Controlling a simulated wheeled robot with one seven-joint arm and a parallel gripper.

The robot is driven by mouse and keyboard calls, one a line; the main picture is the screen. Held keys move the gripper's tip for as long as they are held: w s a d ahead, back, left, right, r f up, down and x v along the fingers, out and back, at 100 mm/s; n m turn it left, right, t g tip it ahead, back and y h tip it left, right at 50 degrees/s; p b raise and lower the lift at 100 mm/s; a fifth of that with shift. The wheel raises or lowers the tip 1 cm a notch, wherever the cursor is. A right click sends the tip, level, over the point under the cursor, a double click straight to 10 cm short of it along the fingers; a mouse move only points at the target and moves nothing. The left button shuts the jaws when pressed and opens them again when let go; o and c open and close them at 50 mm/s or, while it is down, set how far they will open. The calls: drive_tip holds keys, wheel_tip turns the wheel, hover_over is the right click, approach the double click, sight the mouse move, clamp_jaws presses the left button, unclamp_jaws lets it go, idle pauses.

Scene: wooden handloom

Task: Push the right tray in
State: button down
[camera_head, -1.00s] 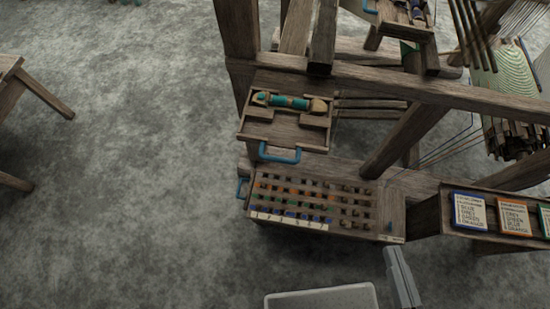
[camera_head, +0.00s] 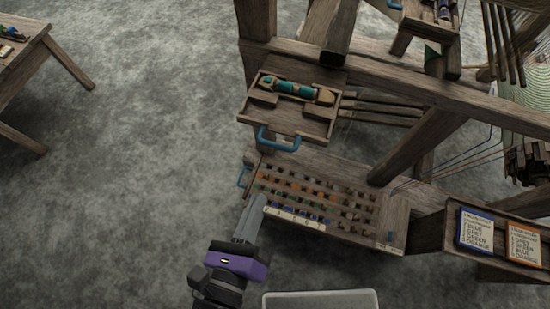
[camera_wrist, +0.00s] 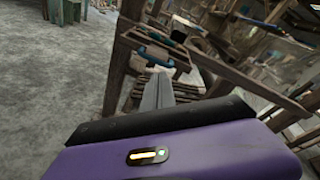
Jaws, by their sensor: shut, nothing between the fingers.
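A wooden tray (camera_head: 322,127) with a blue handle (camera_head: 278,140) sticks out of the loom frame and holds a teal and tan shuttle (camera_head: 295,90). A second wooden tray (camera_head: 447,64) with a blue handle is at the top right of the head view, partly cut off. My gripper (camera_head: 257,203) is shut and empty. In the head view its fingers appear below the near tray's handle, beside the pegboard's left edge. In the wrist view the shut fingers (camera_wrist: 160,85) point toward the near tray and its blue handle (camera_wrist: 152,58), apart from them.
A pegboard (camera_head: 390,240) with coloured pegs lies below the near tray, with a small blue handle at its left. Labelled cards (camera_head: 476,231) stand in a rack at right. A pale bin (camera_head: 320,299) is at the bottom. The floor at left is clear up to a table (camera_head: 50,55).

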drive_tip(key=shift+s+a+f+m, duration=0.1)
drive_tip(key=shift+s+a+m, duration=0.15)
drive_tip(key=shift+m, duration=1.05)
drive_tip(key=shift+s+a+f+m, duration=0.15)
drive_tip(key=shift+a+m, duration=0.1)
drive_tip(key=shift+m, duration=1.05)
drive_tip(key=shift+s+a+f+m, duration=0.1)
drive_tip(key=shift+s+a+m, duration=0.15)
drive_tip(key=shift+m, duration=1.05)
drive_tip(key=shift+w, duration=0.15)
drive_tip(key=p, duration=0.4)
approach(282, 133)
drive_tip(key=shift+x, duration=0.95)
drive_tip(key=shift+w+a+r, duration=0.1)
drive_tip(key=x, duration=0.2)
drive_tip(key=r+b+x, duration=0.1)
drive_tip(key=x, duration=0.4)
drive_tip(key=shift+w+d+b, duration=0.25)
drive_tip(key=shift+w+b, duration=0.1)
drive_tip(key=shift+b, duration=0.05)
drive_tip(key=shift+w+r, duration=0.1)
drive_tip(key=shift+r, duration=0.1)
